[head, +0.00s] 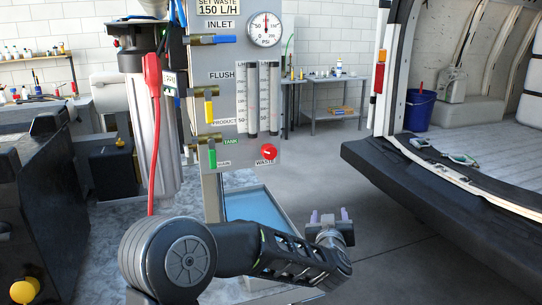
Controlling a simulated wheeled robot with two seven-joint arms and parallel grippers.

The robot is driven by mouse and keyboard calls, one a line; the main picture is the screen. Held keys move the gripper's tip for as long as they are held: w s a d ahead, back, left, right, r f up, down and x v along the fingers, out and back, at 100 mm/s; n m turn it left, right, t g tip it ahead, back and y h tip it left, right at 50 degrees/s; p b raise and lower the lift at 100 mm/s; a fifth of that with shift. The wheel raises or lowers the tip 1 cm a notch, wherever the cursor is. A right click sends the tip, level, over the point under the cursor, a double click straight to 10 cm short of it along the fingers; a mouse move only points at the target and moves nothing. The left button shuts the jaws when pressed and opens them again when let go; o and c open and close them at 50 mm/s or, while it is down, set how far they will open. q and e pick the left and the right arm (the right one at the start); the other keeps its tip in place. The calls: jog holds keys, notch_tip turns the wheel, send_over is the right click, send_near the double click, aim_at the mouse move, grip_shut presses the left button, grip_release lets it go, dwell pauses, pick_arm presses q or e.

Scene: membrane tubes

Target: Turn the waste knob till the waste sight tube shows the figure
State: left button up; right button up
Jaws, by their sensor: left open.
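The red waste knob (269,152) sits low on the grey panel (222,90), just above the right end of the WASTE label (265,162). Two clear sight tubes (264,98) with scales stand side by side above it; their readings are too small to make out. A sign (218,7) at the top says SET WASTE 150 L/H. My left gripper (330,216) is open and empty, below and to the right of the knob, apart from the panel, with its fingers pointing up. My right gripper is not in view.
A pressure gauge (265,29) and blue, yellow and green valve handles are on the panel. A red hose (152,90) hangs at left by a filter housing. A blue tray (254,205) lies below the panel. A van's bumper (430,190) stands at right; open floor lies between.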

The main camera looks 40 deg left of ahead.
pick_arm(q)
jog(key=s+a+r+n+y, duration=0.25)
jog(key=a+r, duration=0.25)
jog(key=r, duration=0.3)
jog(key=n+g+y, duration=0.1)
jog(key=g+y, duration=0.3)
jog(key=y, duration=0.1)
send_near(271, 154)
jog(key=x, duration=0.3)
jog(key=shift+r, duration=0.1)
jog(key=shift+p+x, duration=0.9)
jog(key=shift+x, duration=3.05)
grip_shut()
